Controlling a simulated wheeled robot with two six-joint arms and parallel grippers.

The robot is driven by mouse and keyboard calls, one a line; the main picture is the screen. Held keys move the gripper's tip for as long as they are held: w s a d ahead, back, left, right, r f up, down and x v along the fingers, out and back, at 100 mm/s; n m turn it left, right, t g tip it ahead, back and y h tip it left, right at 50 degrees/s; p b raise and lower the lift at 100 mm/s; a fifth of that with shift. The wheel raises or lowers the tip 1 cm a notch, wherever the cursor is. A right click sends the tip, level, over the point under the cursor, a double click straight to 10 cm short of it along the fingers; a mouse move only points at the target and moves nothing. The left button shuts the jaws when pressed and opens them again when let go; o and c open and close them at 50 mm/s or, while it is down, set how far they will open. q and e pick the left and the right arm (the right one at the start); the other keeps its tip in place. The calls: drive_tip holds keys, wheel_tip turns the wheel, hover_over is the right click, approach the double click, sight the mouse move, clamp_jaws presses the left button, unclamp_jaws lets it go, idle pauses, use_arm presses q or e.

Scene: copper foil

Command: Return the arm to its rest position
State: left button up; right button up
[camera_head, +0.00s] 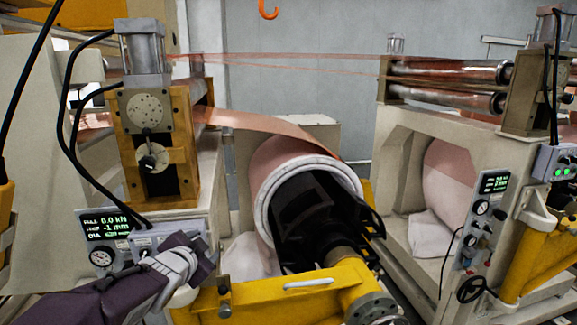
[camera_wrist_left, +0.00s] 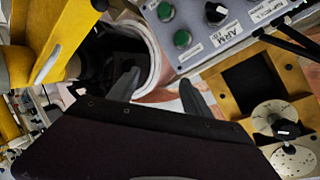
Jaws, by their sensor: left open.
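My left arm (camera_head: 110,300), dark purple with a grey wrist, comes in from the lower left in the head view. My left gripper (camera_head: 205,262) is in front of the left machine's control box, beside the yellow frame. In the left wrist view, the two dark fingers of this gripper (camera_wrist_left: 158,82) stand apart with nothing between them. The control box (camera_wrist_left: 225,30), with green buttons, a black knob and an "ARM" label, lies beyond the fingers. I cannot tell how far the fingers are from it. My right arm and gripper are not in view.
The copper roll (camera_head: 290,160) sits on a black core, with foil running to the left roller stand (camera_head: 150,140). A yellow frame (camera_head: 270,302) crosses close to my gripper. Black cables (camera_head: 70,110) hang at the left. A second machine (camera_head: 400,190) stands at the right.

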use_arm(q)
drive_tip(key=s+d+f+n+g, duration=0.2)
drive_tip(key=s+f+g, duration=0.15)
drive_tip(key=f, duration=0.35)
drive_tip(key=s+d+f+n+g, duration=0.1)
drive_tip(key=s+f+g, duration=0.1)
drive_tip(key=s+f, duration=0.4)
drive_tip(key=s+d+f+n+g, duration=0.1)
drive_tip(key=s+f+n+g, duration=0.5)
drive_tip(key=s+f, duration=0.4)
drive_tip(key=s, duration=0.5)
drive_tip(key=shift+s+d+f+h, duration=0.2)
drive_tip(key=shift+s+d+h, duration=0.1)
drive_tip(key=shift+d, duration=0.1)
drive_tip(key=shift+w+g, duration=0.1)
drive_tip(key=shift+g, duration=0.15)
